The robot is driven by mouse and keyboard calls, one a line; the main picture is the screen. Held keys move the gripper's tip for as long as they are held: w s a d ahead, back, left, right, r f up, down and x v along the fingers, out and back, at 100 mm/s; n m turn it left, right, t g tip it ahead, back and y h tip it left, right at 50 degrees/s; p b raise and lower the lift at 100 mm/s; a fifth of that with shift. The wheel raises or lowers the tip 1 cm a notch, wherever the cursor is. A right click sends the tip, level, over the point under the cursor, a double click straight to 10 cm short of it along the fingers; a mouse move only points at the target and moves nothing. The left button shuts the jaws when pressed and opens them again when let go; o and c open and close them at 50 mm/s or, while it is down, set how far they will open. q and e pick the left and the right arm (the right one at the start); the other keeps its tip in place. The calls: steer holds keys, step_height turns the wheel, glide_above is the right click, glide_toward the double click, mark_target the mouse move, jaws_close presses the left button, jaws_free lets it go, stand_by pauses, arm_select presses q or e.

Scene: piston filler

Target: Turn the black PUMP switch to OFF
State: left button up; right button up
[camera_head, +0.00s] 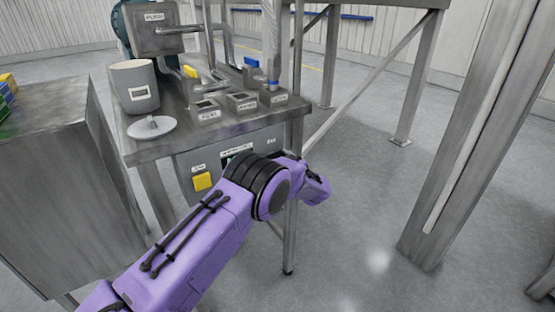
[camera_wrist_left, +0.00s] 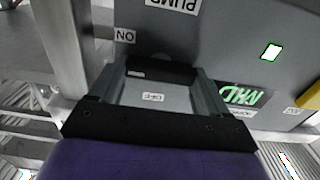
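The control panel (camera_head: 185,165) is on the front of the steel table; my purple left arm covers much of it in the head view. In the left wrist view the panel looks upside down, with a PUMP label (camera_wrist_left: 172,4), an ON label (camera_wrist_left: 124,35) and an OFF label (camera_wrist_left: 153,97). The black PUMP switch (camera_wrist_left: 160,69) lies crosswise, its pale mark at the end toward ON. My left gripper (camera_wrist_left: 162,75) has its fingers wide apart, one near each end of the switch; contact is unclear. The right gripper is out of view.
A yellow part (camera_head: 202,181) sits on the panel's left. A grey cup (camera_head: 134,88), white lid (camera_head: 152,127) and several labelled blocks stand on the table (camera_head: 185,143). A steel cabinet (camera_head: 60,170) is at left. The floor at right is clear up to a steel post (camera_head: 470,150).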

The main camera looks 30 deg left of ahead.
arm_select(q)
steer(key=c, duration=0.4)
steer(key=shift+f+n, duration=0.1)
steer(key=shift+n, duration=0.2)
steer(key=shift+s+f+n+b, duration=0.1)
steer(key=shift+f+n+b, duration=0.1)
steer(key=shift+n+b, duration=3.65)
steer(key=shift+s+f+n+b, duration=0.15)
steer(key=shift+n+b, duration=2.7)
steer(key=shift+n, duration=2)
